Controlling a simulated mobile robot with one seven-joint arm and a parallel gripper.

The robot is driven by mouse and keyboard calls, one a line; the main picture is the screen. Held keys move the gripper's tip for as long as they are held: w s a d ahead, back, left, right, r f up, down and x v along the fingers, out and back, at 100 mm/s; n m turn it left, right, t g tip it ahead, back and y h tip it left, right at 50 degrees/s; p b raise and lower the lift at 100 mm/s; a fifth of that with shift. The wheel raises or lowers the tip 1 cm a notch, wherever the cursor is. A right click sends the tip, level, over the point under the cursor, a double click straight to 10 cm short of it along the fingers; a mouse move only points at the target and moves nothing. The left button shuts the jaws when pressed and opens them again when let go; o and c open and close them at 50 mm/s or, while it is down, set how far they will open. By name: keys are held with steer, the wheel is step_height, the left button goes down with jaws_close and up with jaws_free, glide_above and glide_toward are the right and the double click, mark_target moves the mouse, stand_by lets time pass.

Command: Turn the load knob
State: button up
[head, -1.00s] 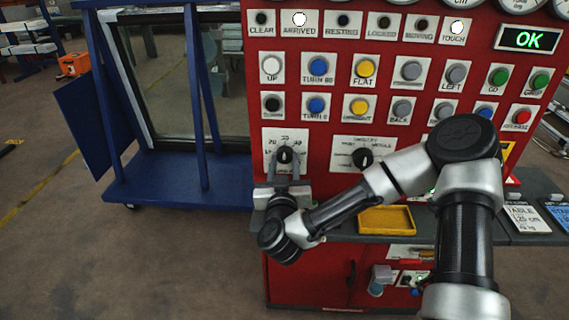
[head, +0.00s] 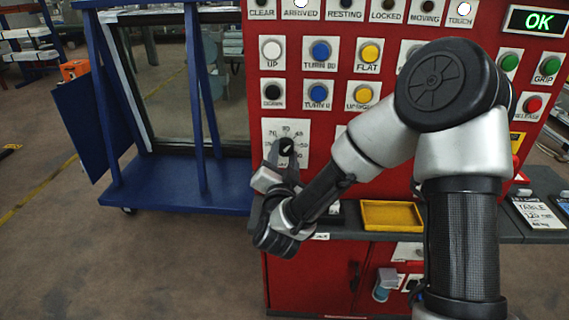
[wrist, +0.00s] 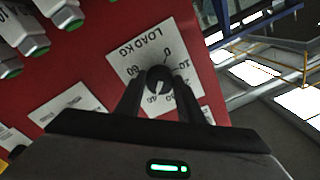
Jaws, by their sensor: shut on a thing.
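The load knob (head: 287,147) is a small round black knob on a white dial plate (head: 300,129), low on the left of the red panel. In the wrist view the knob (wrist: 159,79) sits in front of the plate (wrist: 150,58), which reads "LOAD KG" upside down. My gripper (head: 284,153) is at the knob from below, tilted, with one finger on each side. In the wrist view my gripper (wrist: 160,92) is shut on the knob. A pale pointer mark on the knob leans to the upper right in the head view; the fingers hide part of the dial numbers.
Rows of buttons, such as the blue button (head: 318,94), sit just above the dial. A yellow tray (head: 391,216) lies on the grey ledge below. My arm hides the panel right of the dial. A blue frame rack (head: 180,186) stands to the left.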

steer(key=m+b, duration=0.2)
steer(key=m, duration=0.1)
steer(key=shift+m+b, duration=0.3)
steer(key=shift+b, duration=0.05)
steer(key=shift+a+r+m+b, duration=0.1)
steer(key=shift+m+b, duration=0.85)
steer(key=shift+m, duration=0.45)
steer(key=shift+r, duration=0.1)
steer(key=o, duration=1.1)
steer(key=shift+c, duration=0.2)
